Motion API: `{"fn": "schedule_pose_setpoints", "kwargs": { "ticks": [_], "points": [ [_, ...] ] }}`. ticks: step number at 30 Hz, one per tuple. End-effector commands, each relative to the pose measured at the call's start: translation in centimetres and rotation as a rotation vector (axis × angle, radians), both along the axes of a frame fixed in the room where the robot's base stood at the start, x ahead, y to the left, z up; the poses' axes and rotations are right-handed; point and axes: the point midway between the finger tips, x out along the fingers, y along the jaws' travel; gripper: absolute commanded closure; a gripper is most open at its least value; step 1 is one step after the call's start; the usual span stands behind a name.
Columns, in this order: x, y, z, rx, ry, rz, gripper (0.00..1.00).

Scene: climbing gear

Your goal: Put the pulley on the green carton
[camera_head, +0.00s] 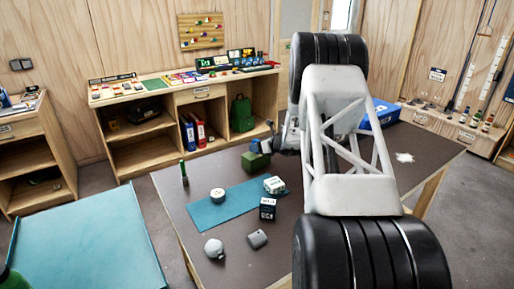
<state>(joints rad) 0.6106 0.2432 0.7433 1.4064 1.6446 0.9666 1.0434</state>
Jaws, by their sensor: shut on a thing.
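The green carton (256,161) stands on the dark table, towards its far side. My gripper (272,137) is small and partly hidden at the end of my arm, just above and right of the carton. It is shut on a small blue-grey thing (256,146), which looks like the pulley, right over the carton's top. I cannot tell whether the pulley touches the carton. My own arm covers much of the table's right half.
On the dark table (188,211) lies a teal mat (235,206) with a white round tin (217,195) and a white box (274,185). A dark box (267,209), a grey cylinder (257,239) and a grey round thing (213,248) are nearer. A blue box (380,115) stands far right.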

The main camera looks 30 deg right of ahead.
Motion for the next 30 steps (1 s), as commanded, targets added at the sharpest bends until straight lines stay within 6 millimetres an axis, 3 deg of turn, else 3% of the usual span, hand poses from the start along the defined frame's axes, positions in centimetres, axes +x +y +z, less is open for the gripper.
{"fn": "schedule_pose_setpoints", "kwargs": {
  "ticks": [3,4,9,21,30],
  "points": [
    [0.0,0.0,-0.3,0.0,0.0,0.0,0.78],
    [0.0,0.0,-0.3,0.0,0.0,0.0,0.51],
    [0.0,0.0,-0.2,0.0,0.0,0.0,0.28],
    [-0.1,-0.1,0.1,0.0,0.0,0.0,0.28],
    [-2.6,-1.4,1.3,0.0,-0.001,-0.001,0.28]
  ]
}}
